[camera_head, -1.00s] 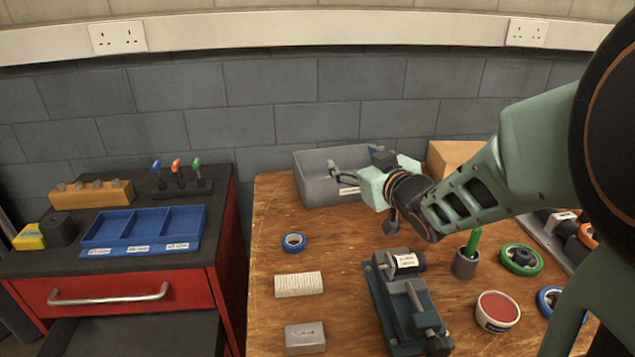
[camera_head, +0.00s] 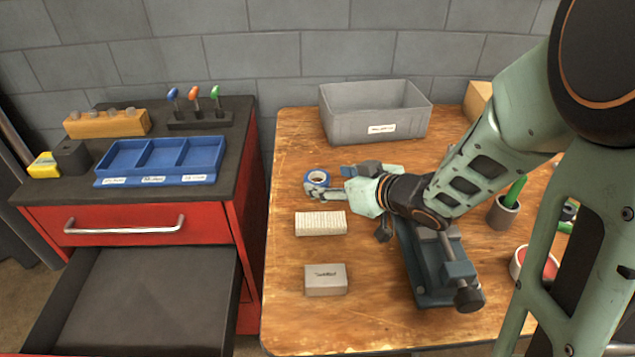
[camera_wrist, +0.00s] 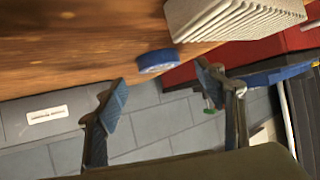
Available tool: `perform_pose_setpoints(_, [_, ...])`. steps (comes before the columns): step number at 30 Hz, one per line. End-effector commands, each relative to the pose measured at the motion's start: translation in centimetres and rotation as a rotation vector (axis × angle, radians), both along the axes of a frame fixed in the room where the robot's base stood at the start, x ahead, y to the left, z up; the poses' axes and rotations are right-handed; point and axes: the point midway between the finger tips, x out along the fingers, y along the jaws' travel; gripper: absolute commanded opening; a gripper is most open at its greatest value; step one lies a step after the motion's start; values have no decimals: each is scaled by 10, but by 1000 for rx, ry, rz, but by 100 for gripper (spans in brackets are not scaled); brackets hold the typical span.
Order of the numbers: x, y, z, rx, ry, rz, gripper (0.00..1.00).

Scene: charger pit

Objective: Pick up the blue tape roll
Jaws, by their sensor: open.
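The blue tape roll (camera_head: 317,179) lies flat on the wooden workbench, near its left edge, in the head view. My gripper (camera_head: 325,184) is at the roll from the right, one finger in front of it and the other to its right. In the wrist view the roll (camera_wrist: 157,61) shows ahead of and between the two open fingers of my gripper (camera_wrist: 162,85). The jaws are apart and nothing is held. Whether a finger touches the roll I cannot tell.
A ribbed pale block (camera_head: 320,223) and a grey box (camera_head: 325,279) lie in front of the roll. A grey bin (camera_head: 373,122) stands behind. A vise (camera_head: 435,270) sits under my forearm. The red cabinet (camera_head: 110,230) with an open drawer is left of the bench.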

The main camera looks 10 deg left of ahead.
Motion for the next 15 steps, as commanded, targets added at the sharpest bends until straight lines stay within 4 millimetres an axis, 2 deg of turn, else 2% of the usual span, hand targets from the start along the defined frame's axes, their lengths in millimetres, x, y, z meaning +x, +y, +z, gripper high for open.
perform_pose_setpoints(1, [5,7,-8,0,0,3,64])
perform_pose_setpoints(7, [22,25,-20,-1,-1,3,64])
perform_pose_setpoints(15, [26,28,-20,1,-1,0,64])
